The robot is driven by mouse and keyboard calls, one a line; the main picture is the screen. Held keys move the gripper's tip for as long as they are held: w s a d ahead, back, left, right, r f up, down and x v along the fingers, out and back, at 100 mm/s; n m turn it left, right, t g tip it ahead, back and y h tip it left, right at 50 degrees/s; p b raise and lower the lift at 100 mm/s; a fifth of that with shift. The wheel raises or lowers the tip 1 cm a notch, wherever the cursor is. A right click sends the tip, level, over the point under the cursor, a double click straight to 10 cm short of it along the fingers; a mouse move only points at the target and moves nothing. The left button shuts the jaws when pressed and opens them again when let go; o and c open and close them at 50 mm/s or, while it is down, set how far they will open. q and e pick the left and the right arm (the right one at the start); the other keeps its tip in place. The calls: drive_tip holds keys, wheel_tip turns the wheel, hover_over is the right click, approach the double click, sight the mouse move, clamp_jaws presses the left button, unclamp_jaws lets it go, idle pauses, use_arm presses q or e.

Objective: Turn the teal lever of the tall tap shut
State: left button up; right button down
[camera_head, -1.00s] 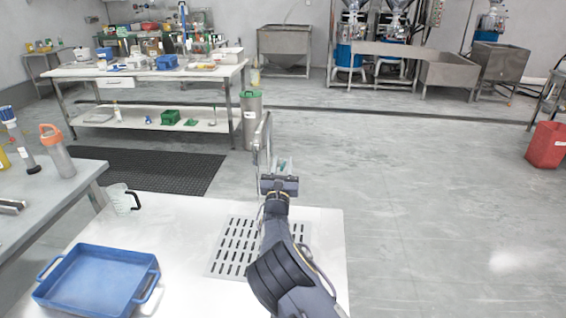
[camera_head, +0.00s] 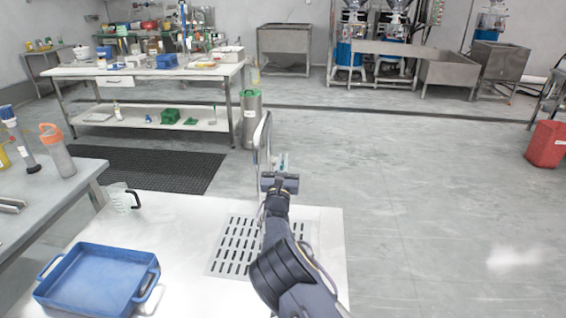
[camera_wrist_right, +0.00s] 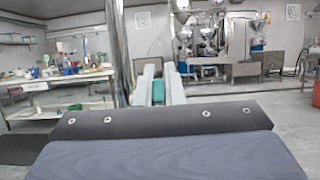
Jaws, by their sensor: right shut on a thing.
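The tall tap (camera_head: 264,140) is a slim metal pipe standing at the far edge of the white counter, beside the drain grate; in the right wrist view its post (camera_wrist_right: 118,50) runs upright left of the fingers. My right gripper (camera_head: 281,163) is at the tap's right side, its fingers pale in the right wrist view (camera_wrist_right: 159,85). They are shut on the teal lever (camera_wrist_right: 158,92), which shows as a small teal patch between them. My left gripper is not in view.
A blue tray (camera_head: 95,280) and a clear jug with a black handle (camera_head: 122,198) are on the white counter (camera_head: 185,225). A slotted drain grate (camera_head: 235,248) lies under my arm. Open floor lies to the right.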

drive_tip(key=shift+w+r+g+p, duration=0.15)
drive_tip(key=shift+r+g+p, duration=0.4)
drive_tip(key=shift+p, duration=0.25)
drive_tip(key=g+p, duration=0.1)
drive_tip(key=p, duration=0.2)
drive_tip(key=w+r+g+p, duration=0.1)
drive_tip(key=g+p, duration=0.1)
drive_tip(key=p, duration=0.1)
drive_tip(key=w+g+y+p, duration=0.1)
drive_tip(key=g+p, duration=0.1)
drive_tip(key=p, duration=0.2)
drive_tip(key=shift+d+r, duration=0.2)
drive_tip(key=shift+f+g+p, duration=0.25)
drive_tip(key=shift+g+p, duration=0.1)
drive_tip(key=shift+p, duration=0.3)
drive_tip(key=c, duration=1.5)
unclamp_jaws()
drive_tip(key=shift+w, duration=0.1)
drive_tip(key=shift+c, duration=0.2)
